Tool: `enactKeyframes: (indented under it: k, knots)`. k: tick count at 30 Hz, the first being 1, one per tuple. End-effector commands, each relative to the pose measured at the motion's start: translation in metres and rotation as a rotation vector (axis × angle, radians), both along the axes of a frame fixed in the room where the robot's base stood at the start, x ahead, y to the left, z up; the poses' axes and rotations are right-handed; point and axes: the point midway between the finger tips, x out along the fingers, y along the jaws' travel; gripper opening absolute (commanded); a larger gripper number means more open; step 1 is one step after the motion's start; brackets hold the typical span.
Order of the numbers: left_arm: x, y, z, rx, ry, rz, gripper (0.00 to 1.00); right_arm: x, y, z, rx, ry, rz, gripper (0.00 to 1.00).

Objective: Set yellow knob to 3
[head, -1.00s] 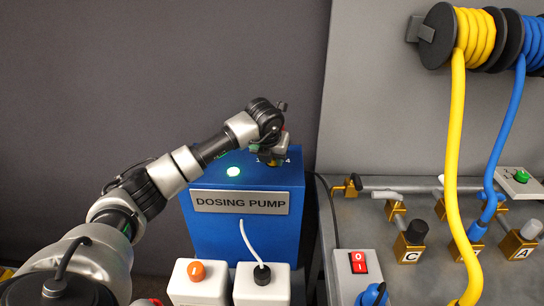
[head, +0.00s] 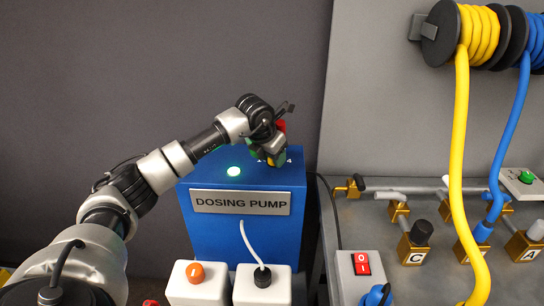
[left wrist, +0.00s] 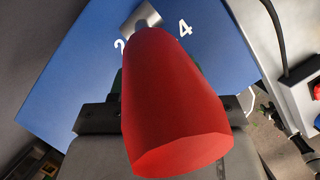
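A small patch of yellow, likely the yellow knob (head: 271,161), shows below my left gripper (head: 268,157). The gripper points down at the pump's top right and covers most of the knob. In the left wrist view a large red tapered handle (left wrist: 170,105) with a grey metal end hides the fingertips and knob. Whether the fingers are closed is not visible. My right gripper is out of view.
An orange-capped white container (head: 197,285) and a black-capped one (head: 262,285) stand in front. To the right is a bench (head: 345,215) with valves, a red switch (head: 361,263) and hanging yellow and blue hoses.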

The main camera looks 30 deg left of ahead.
Motion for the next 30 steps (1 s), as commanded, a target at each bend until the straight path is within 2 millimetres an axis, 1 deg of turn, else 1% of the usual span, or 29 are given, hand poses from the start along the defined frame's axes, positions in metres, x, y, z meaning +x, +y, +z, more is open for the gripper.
enactKeyframes:
  k: [1,3,11,14,17,24,27,30]
  knots:
    - [0.000,0.000,0.000,0.000,0.000,0.000,0.53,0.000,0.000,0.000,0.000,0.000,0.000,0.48]
    - [0.000,0.000,0.000,0.000,0.000,0.000,0.63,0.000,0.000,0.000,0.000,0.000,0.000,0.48]
    - [0.000,0.000,0.000,0.000,0.001,0.001,0.63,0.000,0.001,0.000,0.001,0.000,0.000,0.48]
    - [-0.002,0.000,0.005,0.001,0.000,0.001,0.63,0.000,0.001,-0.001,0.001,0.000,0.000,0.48]
    - [-0.006,0.001,0.016,0.000,-0.003,0.001,0.63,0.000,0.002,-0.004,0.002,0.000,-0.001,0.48]
    - [-0.025,0.002,0.062,0.002,-0.004,0.001,0.63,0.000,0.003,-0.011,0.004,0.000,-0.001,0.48]
    - [-0.032,0.003,0.078,0.000,-0.004,0.001,0.63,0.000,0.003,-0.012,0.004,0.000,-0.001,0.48]
    - [-0.037,0.003,0.090,0.000,-0.002,0.001,0.63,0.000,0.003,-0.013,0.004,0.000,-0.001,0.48]
